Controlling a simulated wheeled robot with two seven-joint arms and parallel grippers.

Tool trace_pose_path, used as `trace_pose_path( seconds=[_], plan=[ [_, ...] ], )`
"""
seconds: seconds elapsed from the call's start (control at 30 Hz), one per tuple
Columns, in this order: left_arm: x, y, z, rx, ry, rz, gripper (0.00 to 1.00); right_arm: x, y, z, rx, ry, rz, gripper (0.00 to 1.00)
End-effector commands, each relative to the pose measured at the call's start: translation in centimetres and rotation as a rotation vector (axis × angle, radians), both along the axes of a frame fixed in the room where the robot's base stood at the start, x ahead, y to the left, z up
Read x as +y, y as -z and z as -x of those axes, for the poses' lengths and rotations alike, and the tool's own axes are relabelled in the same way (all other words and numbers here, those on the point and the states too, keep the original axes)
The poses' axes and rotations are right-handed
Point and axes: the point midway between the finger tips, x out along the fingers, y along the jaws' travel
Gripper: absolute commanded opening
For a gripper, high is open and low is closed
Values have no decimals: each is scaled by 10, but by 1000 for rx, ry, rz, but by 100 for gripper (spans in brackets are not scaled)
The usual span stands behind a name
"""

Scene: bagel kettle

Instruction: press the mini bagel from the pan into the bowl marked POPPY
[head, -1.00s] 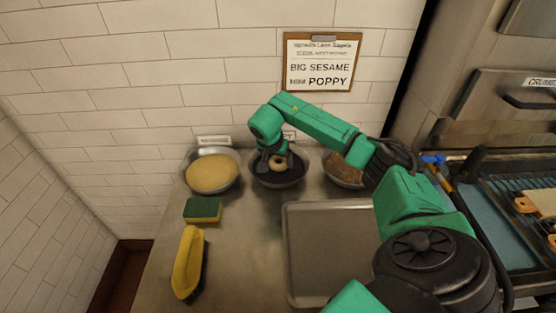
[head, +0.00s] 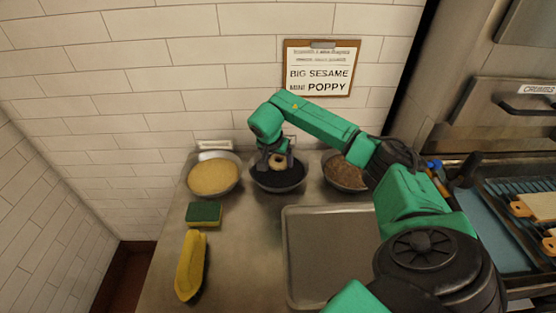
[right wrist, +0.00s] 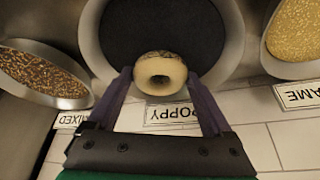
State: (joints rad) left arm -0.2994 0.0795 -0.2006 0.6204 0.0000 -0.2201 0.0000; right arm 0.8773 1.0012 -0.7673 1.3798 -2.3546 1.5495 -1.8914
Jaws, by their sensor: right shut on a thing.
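The mini bagel (head: 278,161) is pale tan and held in my right gripper (head: 279,164) over the middle bowl (head: 278,187) of black seeds. In the right wrist view the bagel (right wrist: 160,74) sits between the two fingertips, its hole visible, with dark specks along its seed-side edge. The bowl's label in that view reads POPPY (right wrist: 172,114). The bagel overlaps the near part of the dark seeds; I cannot tell whether it touches them. The pan (head: 325,250) is a bare metal tray in front of the bowls. My left gripper is out of view.
A bowl of pale sesame seeds (head: 213,176) stands left and a bowl of mixed seeds (head: 342,172) right. A wall sign (head: 319,70) reads BIG SESAME, MINI POPPY.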

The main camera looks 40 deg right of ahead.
Motion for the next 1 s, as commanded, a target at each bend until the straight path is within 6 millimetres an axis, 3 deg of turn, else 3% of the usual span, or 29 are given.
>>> trace_pose_path(
  seconds=[0.03, 0.7, 1.0],
  plan=[
    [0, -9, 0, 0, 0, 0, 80, 0, -10, 0, 0, 0, 1, 30],
    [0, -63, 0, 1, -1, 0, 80, 0, -76, 0, -1, 0, 0, 30],
    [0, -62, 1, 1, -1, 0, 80, 0, -76, 0, 0, 0, -1, 30]
  ],
)
